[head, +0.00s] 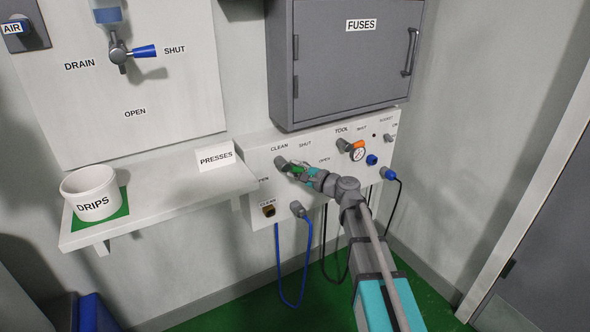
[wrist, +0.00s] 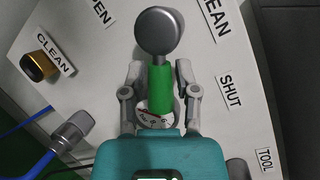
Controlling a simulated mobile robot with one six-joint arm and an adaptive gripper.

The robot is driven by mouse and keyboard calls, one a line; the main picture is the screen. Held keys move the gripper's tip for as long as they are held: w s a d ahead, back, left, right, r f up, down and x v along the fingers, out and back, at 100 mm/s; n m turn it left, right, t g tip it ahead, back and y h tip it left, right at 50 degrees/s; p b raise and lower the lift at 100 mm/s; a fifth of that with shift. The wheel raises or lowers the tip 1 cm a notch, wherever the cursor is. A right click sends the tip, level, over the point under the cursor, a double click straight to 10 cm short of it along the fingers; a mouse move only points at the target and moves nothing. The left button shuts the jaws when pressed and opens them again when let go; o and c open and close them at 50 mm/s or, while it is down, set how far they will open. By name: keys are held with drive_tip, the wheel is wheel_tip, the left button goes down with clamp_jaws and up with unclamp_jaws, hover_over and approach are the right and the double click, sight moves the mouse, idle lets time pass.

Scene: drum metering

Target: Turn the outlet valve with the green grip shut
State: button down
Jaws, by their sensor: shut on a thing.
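The outlet valve labelled CLEAN has a round grey hub (head: 281,162) on the white panel, also seen in the wrist view (wrist: 160,30). Its green grip (wrist: 160,85) runs from the hub towards my palm, between my two fingers. My gripper (head: 298,170) is shut around the green grip. In the head view the lever points right and slightly down from the hub, below the SHUT label (head: 305,146). In the wrist view the SHUT label (wrist: 230,92) lies right of the grip, and a partly cut-off OPEN label (wrist: 101,12) is at upper left.
A TOOL valve (head: 358,147) with an orange grip and a gauge (head: 357,155) sit right of the gripper. A brass outlet (head: 268,210) and a blue hose (head: 278,260) are below. A fuse box (head: 345,60) hangs above; a DRIPS cup (head: 93,192) stands on the left shelf.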

drive_tip(key=n+p, duration=0.1)
drive_tip(key=r+n+h+p, duration=0.1)
drive_tip(key=p, duration=0.1)
drive_tip(key=shift+w+d+r+n, duration=0.1)
drive_tip(key=shift+d+r+n, duration=0.1)
drive_tip(key=shift+n, duration=0.1)
drive_tip(key=shift+r+n+h+p, duration=0.25)
drive_tip(key=shift+n+h+p, duration=0.35)
drive_tip(key=shift+n+p, duration=0.4)
drive_tip(key=shift+c, duration=1.8)
unclamp_jaws()
drive_tip(key=shift+f+b, duration=0.15)
drive_tip(key=shift+b, duration=0.25)
